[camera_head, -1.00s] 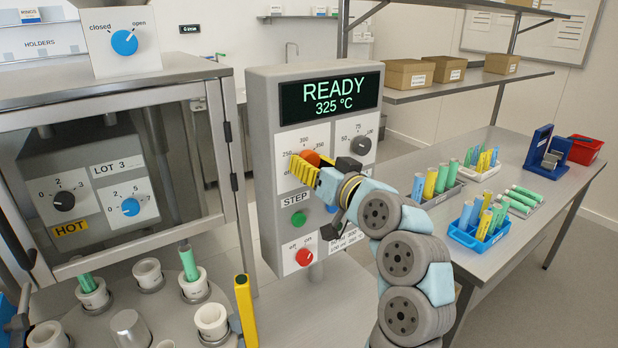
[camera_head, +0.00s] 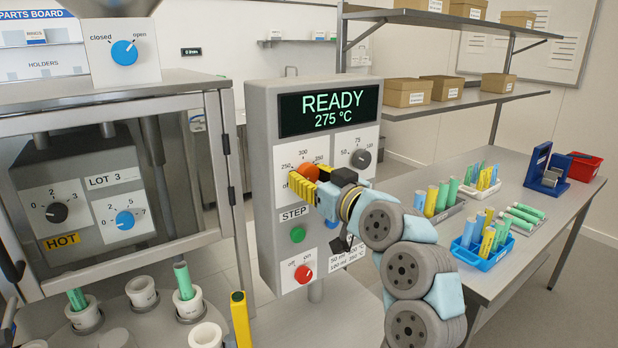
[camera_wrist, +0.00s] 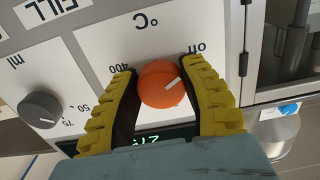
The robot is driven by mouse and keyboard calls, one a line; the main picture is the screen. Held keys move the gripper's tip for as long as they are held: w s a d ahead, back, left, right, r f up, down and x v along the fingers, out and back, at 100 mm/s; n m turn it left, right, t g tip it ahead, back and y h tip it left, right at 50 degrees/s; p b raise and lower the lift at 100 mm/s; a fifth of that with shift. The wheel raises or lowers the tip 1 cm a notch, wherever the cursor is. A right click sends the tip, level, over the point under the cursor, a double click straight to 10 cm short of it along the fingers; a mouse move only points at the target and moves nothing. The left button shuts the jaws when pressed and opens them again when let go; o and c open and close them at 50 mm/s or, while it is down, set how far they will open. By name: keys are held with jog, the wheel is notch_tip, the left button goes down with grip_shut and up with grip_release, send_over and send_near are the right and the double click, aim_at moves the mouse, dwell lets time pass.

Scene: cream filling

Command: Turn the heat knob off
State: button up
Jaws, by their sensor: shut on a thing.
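The orange heat knob (camera_head: 303,167) sits on the grey control panel (camera_head: 262,200), on a white plate marked off, 250, 300 and upward. The display (camera_head: 330,108) above it reads READY, 275 °C. My gripper (camera_head: 306,182) is at this knob, its yellow fingers partly covering it. In the wrist view, which is upside down, the two fingers stand on either side of the orange knob (camera_wrist: 163,85), shut on it. Its white pointer line aims toward the right finger, on the side of the off mark. The exact setting is hard to read.
A grey knob (camera_head: 360,158) is to the right on the panel, close to my wrist. Below are a green button (camera_head: 297,234) and a red off/on knob (camera_head: 303,274). A glass-doored cabinet stands left; a table with racks stands right.

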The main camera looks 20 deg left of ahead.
jog(key=o, duration=1.2)
jog(key=shift+f, duration=0.15)
jog(key=shift+s+d, duration=0.15)
jog(key=shift+d, duration=0.1)
jog(key=v, duration=1.1)
jog(key=shift+s+d, duration=0.1)
